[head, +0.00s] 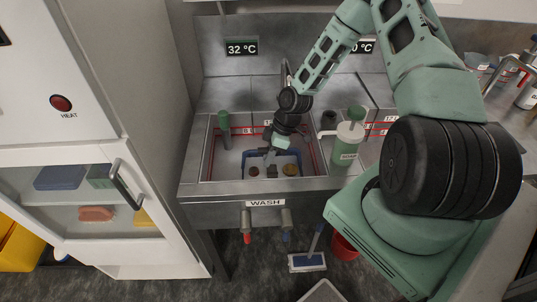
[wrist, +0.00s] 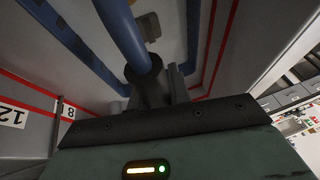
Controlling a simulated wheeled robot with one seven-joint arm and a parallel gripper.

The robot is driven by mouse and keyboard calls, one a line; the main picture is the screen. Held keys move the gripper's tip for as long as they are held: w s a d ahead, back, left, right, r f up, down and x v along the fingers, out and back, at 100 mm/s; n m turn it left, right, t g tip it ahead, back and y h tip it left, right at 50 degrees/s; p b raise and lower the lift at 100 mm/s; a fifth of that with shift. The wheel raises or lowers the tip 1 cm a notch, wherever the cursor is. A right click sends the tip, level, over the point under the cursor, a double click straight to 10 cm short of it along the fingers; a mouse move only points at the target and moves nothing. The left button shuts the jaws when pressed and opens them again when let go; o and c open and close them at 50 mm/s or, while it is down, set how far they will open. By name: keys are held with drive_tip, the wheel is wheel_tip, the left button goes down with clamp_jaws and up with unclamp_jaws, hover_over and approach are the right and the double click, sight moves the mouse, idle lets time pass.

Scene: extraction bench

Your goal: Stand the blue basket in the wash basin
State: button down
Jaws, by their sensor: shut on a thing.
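The blue basket (head: 297,157) is inside the wash basin (head: 207,160), below the rim, with a few small brown and dark pieces in it. My gripper (head: 270,154) reaches down into the basin from above and is shut on the basket's handle. In the wrist view the blue handle bar (wrist: 122,32) runs down between the dark fingers (wrist: 158,85). Blue basket edges show beyond it. The basket looks about level. Whether its underside touches the basin floor is hidden.
A green-capped post (head: 224,124) stands at the basin's left, and a pale green jug (head: 346,147) at its right. A second basin lies to the right, partly behind my arm. A white cabinet (head: 60,155) with a glass door stands at left.

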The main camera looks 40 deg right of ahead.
sight(268, 171)
drive_tip(key=shift+f+b, duration=1.25)
drive_tip(key=shift+f, duration=0.75)
drive_tip(key=c, duration=1.2)
unclamp_jaws()
drive_tip(key=shift+o, duration=0.2)
wheel_tip(268, 171, up, 16)
drive_tip(key=p, duration=1.2)
